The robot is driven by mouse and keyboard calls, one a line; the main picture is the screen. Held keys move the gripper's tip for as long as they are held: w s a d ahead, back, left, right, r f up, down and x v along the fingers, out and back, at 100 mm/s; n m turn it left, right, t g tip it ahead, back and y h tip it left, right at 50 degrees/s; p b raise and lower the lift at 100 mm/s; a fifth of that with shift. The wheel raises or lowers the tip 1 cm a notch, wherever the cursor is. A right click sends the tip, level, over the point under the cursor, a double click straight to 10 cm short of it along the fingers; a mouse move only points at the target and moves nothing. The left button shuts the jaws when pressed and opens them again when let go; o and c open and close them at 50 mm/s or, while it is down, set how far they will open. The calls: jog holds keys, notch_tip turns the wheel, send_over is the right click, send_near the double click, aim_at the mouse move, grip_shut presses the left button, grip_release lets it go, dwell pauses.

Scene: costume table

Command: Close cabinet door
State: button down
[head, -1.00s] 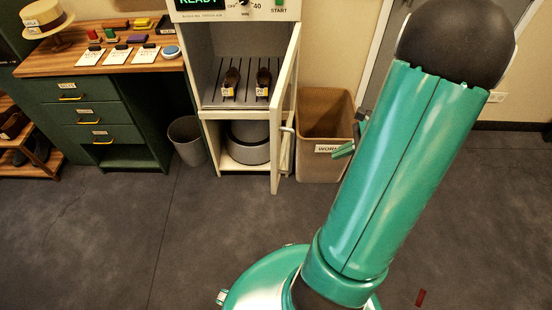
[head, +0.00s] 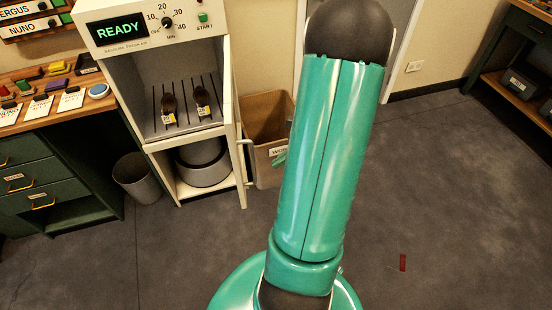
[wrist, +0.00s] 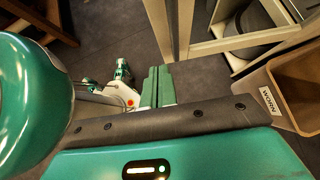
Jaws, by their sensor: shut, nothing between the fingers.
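The cream cabinet (head: 136,95) stands left of centre in the head view. Its door (head: 239,165) is swung open toward me at the cabinet's right side and shows nearly edge-on. A pale handle (head: 249,158) is on the door's right face. In the head view the green tip of my gripper (head: 281,159) shows just right of the door, mostly behind my arm. In the wrist view my gripper (wrist: 158,87) is shut and empty. A cream upright, seemingly the door (wrist: 160,28), stands beyond the fingertips; whether they touch is unclear.
A tan bin (head: 268,120) stands right behind the door; it also fills the right of the wrist view (wrist: 285,85). Two dark shoes (head: 186,104) sit on the cabinet's shelf. A grey wastebasket (head: 137,180) stands left of it.

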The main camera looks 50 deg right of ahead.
aim_at(255, 173)
jog(key=x, duration=0.3)
jog(key=r+x, duration=0.1)
jog(key=x, duration=0.2)
jog(key=w+a+x, duration=0.1)
jog(key=x, duration=0.1)
jog(key=shift+w+a, duration=0.6)
jog(key=shift+w, duration=0.1)
